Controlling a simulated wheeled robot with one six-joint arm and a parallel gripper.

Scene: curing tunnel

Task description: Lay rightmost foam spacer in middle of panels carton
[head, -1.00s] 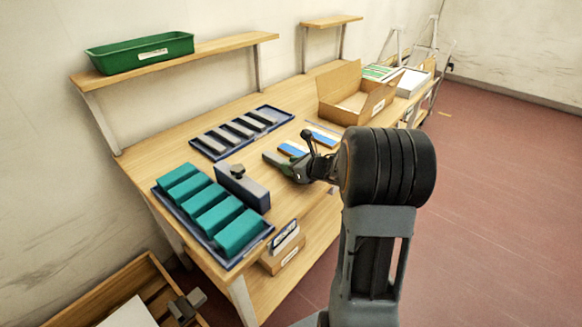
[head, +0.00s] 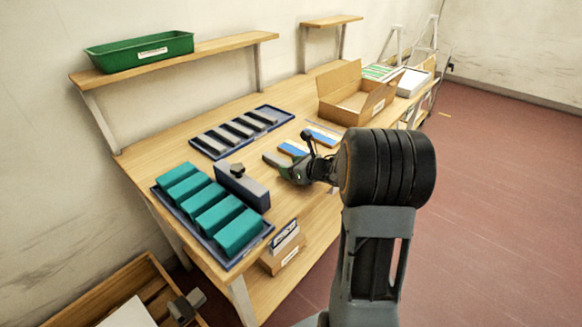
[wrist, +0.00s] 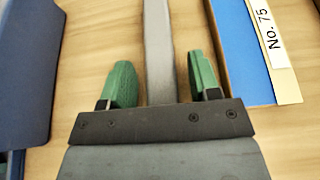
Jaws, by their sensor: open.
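My gripper (head: 291,172) is low over the bench, fingers open. In the wrist view, the green fingers (wrist: 160,82) stand either side of a long grey strip (wrist: 159,40), with gaps on both sides. I cannot tell whether it is a foam spacer. Slim grey bars that look like foam spacers lie in a row on a blue tray (head: 203,149); the rightmost bar (head: 262,117) is at its far right end. The open cardboard carton (head: 376,103), apparently the panels carton, stands farther back right; part of its inside is hidden by its front wall.
Teal blocks (head: 213,207) fill a blue tray at the front left. A dark blue block with a black knob (head: 242,187) stands beside them. Blue labelled panels (head: 294,148) lie beside my gripper. A green bin (head: 140,52) sits on the shelf. Bare bench lies between the trays.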

